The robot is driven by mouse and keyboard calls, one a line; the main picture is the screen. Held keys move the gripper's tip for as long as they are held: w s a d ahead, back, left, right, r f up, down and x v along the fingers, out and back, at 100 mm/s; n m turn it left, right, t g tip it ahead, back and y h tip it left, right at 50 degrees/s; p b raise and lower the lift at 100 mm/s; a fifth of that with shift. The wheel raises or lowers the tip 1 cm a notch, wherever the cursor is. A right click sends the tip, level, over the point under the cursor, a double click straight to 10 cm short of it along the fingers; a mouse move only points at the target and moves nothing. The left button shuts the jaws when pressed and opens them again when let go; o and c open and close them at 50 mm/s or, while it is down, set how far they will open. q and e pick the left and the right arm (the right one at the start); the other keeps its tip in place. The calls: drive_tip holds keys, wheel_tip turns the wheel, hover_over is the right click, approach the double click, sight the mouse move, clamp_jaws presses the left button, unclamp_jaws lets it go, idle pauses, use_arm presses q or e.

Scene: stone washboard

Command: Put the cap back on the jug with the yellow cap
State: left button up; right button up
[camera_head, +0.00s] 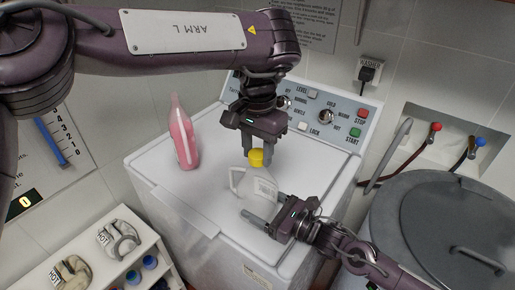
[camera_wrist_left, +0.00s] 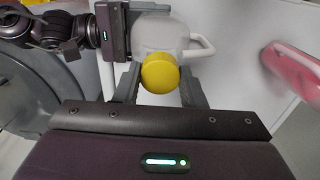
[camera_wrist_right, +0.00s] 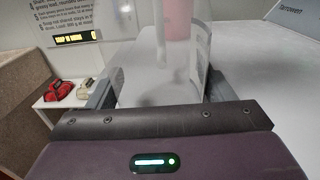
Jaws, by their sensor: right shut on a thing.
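The jug (camera_head: 262,187) is a translucent white container with a side handle, on top of the white washer. My right gripper (camera_head: 262,222) is shut on the jug's body, which shows between its fingers in the right wrist view (camera_wrist_right: 160,85). The yellow cap (camera_head: 257,159) is at the jug's top; whether it is seated there is hidden. My left gripper (camera_head: 257,150) is above the jug, pointing down, with the cap between its fingertips. The left wrist view shows the cap (camera_wrist_left: 160,73) with a finger close on each side; contact is unclear.
A pink bottle (camera_head: 183,135) stands on the washer (camera_head: 175,190) left of the jug. The control panel (camera_head: 320,112) rises behind. A grey lidded drum (camera_head: 440,225) is at the right. A shelf (camera_head: 110,262) with irons is at the lower left.

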use_arm(q)
drive_tip(key=c, duration=0.5)
drive_tip(key=m, duration=1.5)
drive_tip(key=shift+m, duration=0.4)
drive_tip(key=m, duration=0.8)
drive_tip(key=shift+w+m, duration=0.1)
drive_tip(key=shift+m, duration=0.3)
drive_tip(key=m, duration=0.4)
drive_tip(key=shift+m, duration=0.4)
drive_tip(key=m, duration=1.1)
drive_tip(key=shift+f, duration=0.1)
drive_tip(key=o, duration=1.2)
drive_tip(key=shift+c, duration=0.2)
